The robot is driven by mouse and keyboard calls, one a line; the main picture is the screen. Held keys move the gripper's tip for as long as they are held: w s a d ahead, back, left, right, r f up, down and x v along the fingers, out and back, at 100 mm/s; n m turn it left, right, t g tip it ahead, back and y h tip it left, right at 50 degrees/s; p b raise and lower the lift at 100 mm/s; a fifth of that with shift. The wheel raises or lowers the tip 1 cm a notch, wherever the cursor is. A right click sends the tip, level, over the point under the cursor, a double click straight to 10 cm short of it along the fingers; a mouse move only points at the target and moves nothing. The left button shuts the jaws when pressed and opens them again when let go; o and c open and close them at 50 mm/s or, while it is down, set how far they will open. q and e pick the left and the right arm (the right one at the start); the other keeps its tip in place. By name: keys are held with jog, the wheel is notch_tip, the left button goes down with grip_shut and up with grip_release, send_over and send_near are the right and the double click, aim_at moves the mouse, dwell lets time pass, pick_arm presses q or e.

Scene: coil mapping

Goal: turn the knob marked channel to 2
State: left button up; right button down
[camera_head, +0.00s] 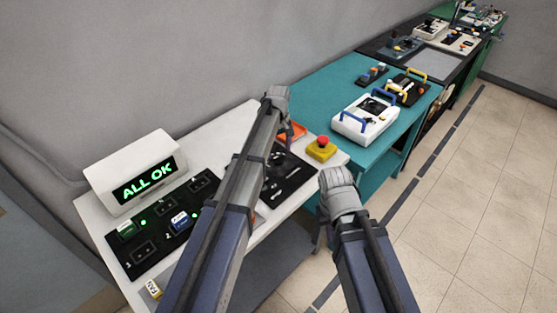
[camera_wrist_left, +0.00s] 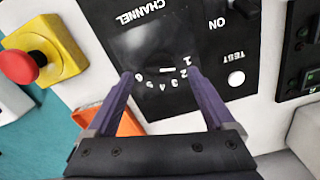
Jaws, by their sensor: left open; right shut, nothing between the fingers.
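The channel knob's black panel (camera_wrist_left: 150,28) fills the middle of the left wrist view, with its lettering upside down. The channel dial shows a curve of white numbers (camera_wrist_left: 164,85), with 1 and 2 at its right end. A short white mark (camera_wrist_left: 166,69) lies inside the curve, near 2. The knob's dark body blends into the panel, so its exact setting is unclear. My left gripper (camera_wrist_left: 160,74) is open, with one purple finger on each side of the dial. In the head view my left arm covers part of this panel (camera_head: 292,182).
A red button on a yellow base (camera_wrist_left: 35,62) and an orange object (camera_wrist_left: 117,124) sit beside the panel. A white test button (camera_wrist_left: 236,78) is on it. An "ALL OK" display (camera_head: 135,170) stands at left. A teal table (camera_head: 315,92) adjoins the white one.

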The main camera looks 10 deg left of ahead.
aim_at(278, 159)
pick_arm(q)
jog(key=shift+f+b, duration=1)
jog(key=shift+f, duration=0.5)
pick_arm(e)
notch_tip(278, 159, down, 3)
pick_arm(q)
jog(key=shift+c, duration=0.2)
jog(key=c, duration=1.3)
